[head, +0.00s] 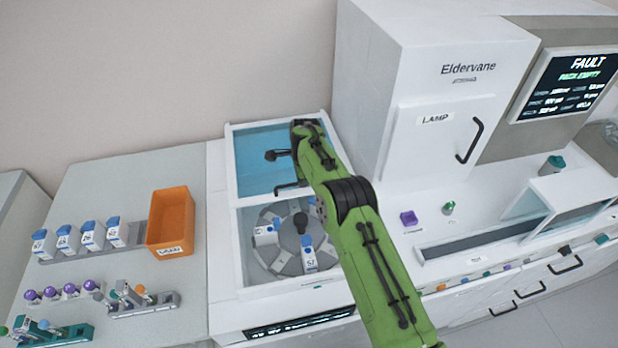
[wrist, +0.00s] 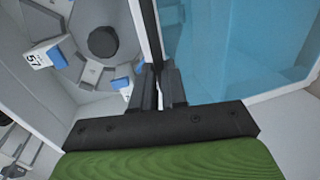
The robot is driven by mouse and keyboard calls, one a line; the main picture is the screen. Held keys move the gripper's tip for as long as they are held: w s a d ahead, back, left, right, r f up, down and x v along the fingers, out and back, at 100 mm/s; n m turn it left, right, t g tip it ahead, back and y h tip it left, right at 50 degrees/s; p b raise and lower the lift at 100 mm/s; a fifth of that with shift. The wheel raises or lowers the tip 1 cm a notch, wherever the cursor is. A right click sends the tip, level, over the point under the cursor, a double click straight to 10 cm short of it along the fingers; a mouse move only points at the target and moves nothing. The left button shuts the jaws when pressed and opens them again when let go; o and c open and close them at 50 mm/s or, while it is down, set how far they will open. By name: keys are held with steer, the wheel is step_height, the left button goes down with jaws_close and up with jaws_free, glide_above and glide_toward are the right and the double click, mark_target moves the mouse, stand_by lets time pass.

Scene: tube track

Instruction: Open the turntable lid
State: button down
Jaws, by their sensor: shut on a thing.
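The turntable lid is a blue-tinted clear panel (head: 262,172) in a white frame, behind the turntable well in the head view. The turntable (head: 268,233) is grey and round with a dark central knob, and it shows uncovered in front of the lid. The lid's glass (wrist: 235,45) fills the right of the wrist view. A black handle (head: 291,185) sits near the lid's front edge. My gripper (wrist: 170,88) is at that edge, its dark fingers close together on the handle. The fingers hide most of the grip, and my arm covers part of the lid's right side.
An orange bin (head: 171,222) and a row of white-and-blue boxes stand on the left bench. White-and-blue cartridges, one marked 57 (head: 309,258), sit on the turntable. The tall white Eldervane cabinet (head: 425,90) rises close on the right. Its screen (head: 568,85) reads FAULT.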

steer(key=shift+w, duration=0.1)
stand_by(0.3)
steer(key=c, duration=1.2)
jaws_free()
steer(key=shift+o, duration=0.2)
step_height(320, 180, up, 15)
steer(key=s+d, duration=0.1)
steer(key=s, duration=0.2)
steer(key=shift+r, duration=0.2)
steer(key=shift+f, duration=0.1)
